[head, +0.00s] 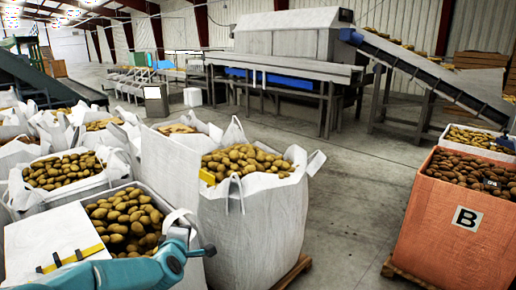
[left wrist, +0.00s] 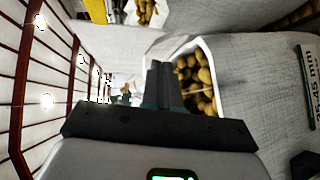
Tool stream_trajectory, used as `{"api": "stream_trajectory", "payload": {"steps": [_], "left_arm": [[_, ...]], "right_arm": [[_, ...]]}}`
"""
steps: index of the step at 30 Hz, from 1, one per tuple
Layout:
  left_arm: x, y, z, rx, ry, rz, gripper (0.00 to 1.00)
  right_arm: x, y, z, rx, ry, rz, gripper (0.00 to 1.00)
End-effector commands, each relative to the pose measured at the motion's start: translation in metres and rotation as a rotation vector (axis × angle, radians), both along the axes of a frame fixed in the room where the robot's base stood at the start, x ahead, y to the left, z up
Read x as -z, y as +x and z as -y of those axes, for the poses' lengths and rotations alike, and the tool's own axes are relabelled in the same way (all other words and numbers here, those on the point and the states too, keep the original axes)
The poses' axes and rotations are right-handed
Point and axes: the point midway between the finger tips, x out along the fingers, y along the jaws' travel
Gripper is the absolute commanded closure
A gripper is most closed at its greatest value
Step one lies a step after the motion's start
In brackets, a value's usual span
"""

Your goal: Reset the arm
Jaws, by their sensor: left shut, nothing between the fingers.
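My left gripper (left wrist: 160,84) shows in the left wrist view with its two dark fingers together and nothing between them. Beyond the fingers is an open white bag of potatoes (left wrist: 205,100); I cannot tell whether they touch it. In the head view my teal left arm (head: 130,272) reaches in at the bottom left, in front of a white bag of potatoes (head: 122,220). The fingers cannot be made out there. My right gripper is in neither view.
A large white bag of potatoes (head: 252,220) stands on a pallet at centre. An orange crate marked B (head: 440,240) stands at right. More white bags crowd the left. Grading machinery (head: 290,65) and a sloping conveyor (head: 430,75) stand behind. Concrete floor (head: 350,190) is clear between.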

Motion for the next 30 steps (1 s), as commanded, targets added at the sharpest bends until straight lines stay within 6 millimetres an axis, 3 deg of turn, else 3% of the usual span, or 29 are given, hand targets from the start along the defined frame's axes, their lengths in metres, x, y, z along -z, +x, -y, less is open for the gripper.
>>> {"api": "stream_trajectory", "payload": {"steps": [1, 3, 6, 8, 12, 15, 18, 21, 24, 30], "left_arm": [[0.037, -0.014, 0.004, 0.023, 0.011, -0.098, 1.0], [0.091, -0.04, 0.012, 0.075, 0.042, -0.227, 1.0], [0.159, -0.089, 0.028, 0.182, 0.102, -0.409, 1.0], [0.195, -0.125, 0.038, 0.264, 0.139, -0.515, 1.0], [0.256, -0.222, 0.067, 0.507, 0.222, -0.738, 1.0], [0.279, -0.295, 0.088, 0.72, 0.277, -0.858, 1.0], [0.288, -0.356, 0.105, 0.938, 0.331, -0.923, 1.0], [0.285, -0.399, 0.116, 1.146, 0.399, -0.927, 1.0], [0.283, -0.406, 0.119, 1.263, 0.473, -0.888, 1.0], [0.284, -0.405, 0.119, 1.292, 0.502, -0.872, 1.0]], "right_arm": [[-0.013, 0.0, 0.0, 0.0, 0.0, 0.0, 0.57], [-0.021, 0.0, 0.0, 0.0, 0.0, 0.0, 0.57], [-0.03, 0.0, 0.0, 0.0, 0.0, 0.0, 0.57], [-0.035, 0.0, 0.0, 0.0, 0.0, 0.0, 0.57], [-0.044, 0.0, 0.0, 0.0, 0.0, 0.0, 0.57], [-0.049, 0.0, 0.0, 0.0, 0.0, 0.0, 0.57], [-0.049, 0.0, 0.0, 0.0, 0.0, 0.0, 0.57], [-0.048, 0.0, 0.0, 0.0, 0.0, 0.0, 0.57], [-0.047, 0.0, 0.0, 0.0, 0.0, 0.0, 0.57], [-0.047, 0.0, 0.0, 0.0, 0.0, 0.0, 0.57]]}}
